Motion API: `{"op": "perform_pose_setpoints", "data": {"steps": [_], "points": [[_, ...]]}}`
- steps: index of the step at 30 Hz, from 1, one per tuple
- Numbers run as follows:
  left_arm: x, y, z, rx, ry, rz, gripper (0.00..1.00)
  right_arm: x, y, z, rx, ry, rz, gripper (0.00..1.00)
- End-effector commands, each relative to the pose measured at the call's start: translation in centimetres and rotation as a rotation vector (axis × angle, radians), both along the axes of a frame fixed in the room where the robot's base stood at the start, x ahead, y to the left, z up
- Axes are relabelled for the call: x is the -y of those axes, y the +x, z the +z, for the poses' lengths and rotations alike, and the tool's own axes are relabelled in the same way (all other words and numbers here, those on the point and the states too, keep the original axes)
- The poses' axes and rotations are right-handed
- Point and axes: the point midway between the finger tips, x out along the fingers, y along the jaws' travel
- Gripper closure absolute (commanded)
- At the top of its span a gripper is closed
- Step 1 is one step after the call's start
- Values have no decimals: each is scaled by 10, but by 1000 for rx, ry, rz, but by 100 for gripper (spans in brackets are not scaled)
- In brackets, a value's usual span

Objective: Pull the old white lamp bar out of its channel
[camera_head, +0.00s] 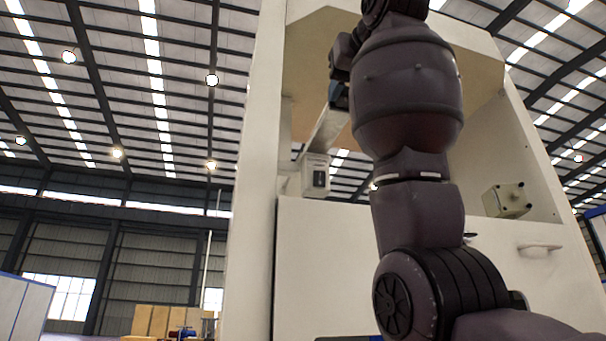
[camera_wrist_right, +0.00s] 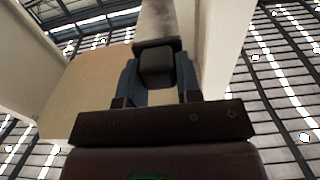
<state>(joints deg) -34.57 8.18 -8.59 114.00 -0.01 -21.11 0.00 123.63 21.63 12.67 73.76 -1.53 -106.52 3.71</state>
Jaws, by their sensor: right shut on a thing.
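The lamp bar (camera_head: 326,132) shows in the head view as a pale, slanting bar in the open bay of the cream dispenser cabinet (camera_head: 262,150). In the right wrist view the bar (camera_wrist_right: 155,20) runs away from my gripper, with a dark grey block at its near end. My right gripper (camera_wrist_right: 157,72) is shut on this end, with one bluish finger on each side of the block. In the head view the right gripper (camera_head: 339,95) is partly hidden behind my arm. The channel cannot be made out clearly. My left gripper is not in view.
A white box with a black front (camera_head: 316,176) sits at the bar's lower end in the head view. A beige block with dark knobs (camera_head: 507,200) is at the bay's right. A handle (camera_head: 540,247) sticks out of the front panel. Cabinet walls flank the bay.

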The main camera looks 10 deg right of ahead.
Motion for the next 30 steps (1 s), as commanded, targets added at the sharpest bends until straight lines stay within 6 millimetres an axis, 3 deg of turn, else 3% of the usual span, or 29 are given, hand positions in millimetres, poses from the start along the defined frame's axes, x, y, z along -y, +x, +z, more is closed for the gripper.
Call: {"op": "perform_pose_setpoints", "data": {"steps": [30], "points": [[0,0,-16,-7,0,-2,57,2,-58,0,3,0,0,100]]}}
